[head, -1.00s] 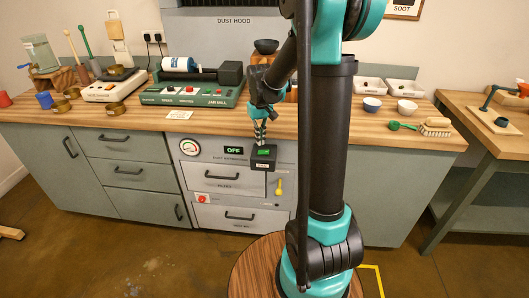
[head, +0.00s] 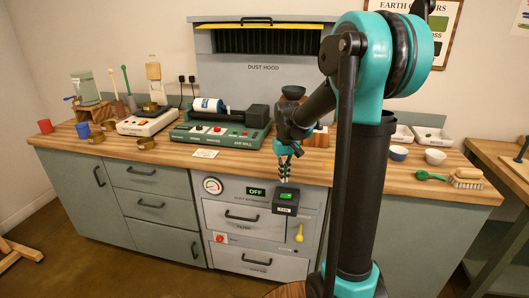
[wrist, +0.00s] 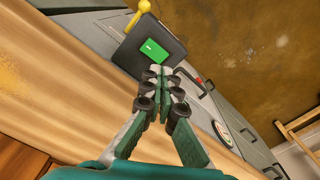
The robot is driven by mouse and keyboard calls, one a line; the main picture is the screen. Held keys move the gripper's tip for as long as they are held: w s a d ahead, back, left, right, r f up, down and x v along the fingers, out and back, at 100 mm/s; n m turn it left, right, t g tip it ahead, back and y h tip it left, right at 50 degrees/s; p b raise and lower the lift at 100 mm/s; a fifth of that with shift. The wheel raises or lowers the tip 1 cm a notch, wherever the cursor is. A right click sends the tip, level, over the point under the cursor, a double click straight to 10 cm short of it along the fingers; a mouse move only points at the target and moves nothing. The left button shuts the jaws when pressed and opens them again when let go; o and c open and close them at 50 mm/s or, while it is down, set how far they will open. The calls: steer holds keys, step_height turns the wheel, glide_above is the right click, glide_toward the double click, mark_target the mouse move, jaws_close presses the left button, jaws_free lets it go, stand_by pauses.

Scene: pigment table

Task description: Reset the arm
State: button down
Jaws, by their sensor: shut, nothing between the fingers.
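My gripper (head: 284,176) hangs just in front of the counter edge, with its fingers together and nothing between them. Just below its tips in the head view is a dark switch box (head: 285,208) with a green button face (head: 286,196), fixed to the front of the dust extractor (head: 238,208). In the wrist view the closed fingertips (wrist: 161,76) point toward the black box (wrist: 132,58) and its green face (wrist: 149,50). I cannot tell whether they touch it. The extractor display (head: 256,191) reads OFF.
A dust hood (head: 265,68) is behind. A yellow handle (head: 299,232) sticks out below the switch box.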

steer(key=s+d+f+m+t, duration=0.1)
steer(key=s+f, duration=0.3)
steer(key=s, duration=0.7)
steer(key=s+d+f+m+t, duration=0.1)
steer(key=s+d+f+t, duration=0.2)
steer(key=s, duration=0.7)
steer(key=shift+s+f, duration=0.35)
steer(key=shift+s, duration=0.05)
steer(key=c, duration=2.3)
jaws_free()
